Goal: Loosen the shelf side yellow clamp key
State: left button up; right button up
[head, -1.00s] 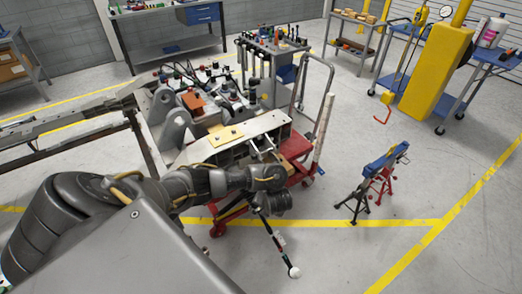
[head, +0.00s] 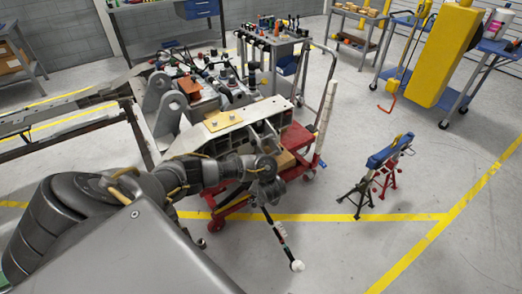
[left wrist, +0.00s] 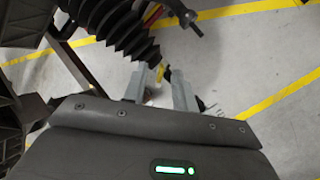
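In the head view my left arm comes in from the left and its wrist overlaps the front of the pale chassis fixture (head: 235,117). My left gripper (left wrist: 160,88) shows in the left wrist view as two grey fingers standing apart. A small yellow piece (left wrist: 160,72), possibly the clamp key, shows between the fingertips. I cannot tell whether the fingers touch it. A black ribbed boot (left wrist: 115,25) lies just above the fingers. In the head view a thin rod with a white end (head: 297,265) slants down below the wrist. My right gripper is not in view.
A red cart (head: 300,138) stands under the fixture. A blue-topped stand (head: 390,152) is on the right, with clear floor around it. A tool cart (head: 275,38) stands behind. A yellow hoist column (head: 447,55) and blue carts are at the back right.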

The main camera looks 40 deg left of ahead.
pick_arm(q)
grip_shut()
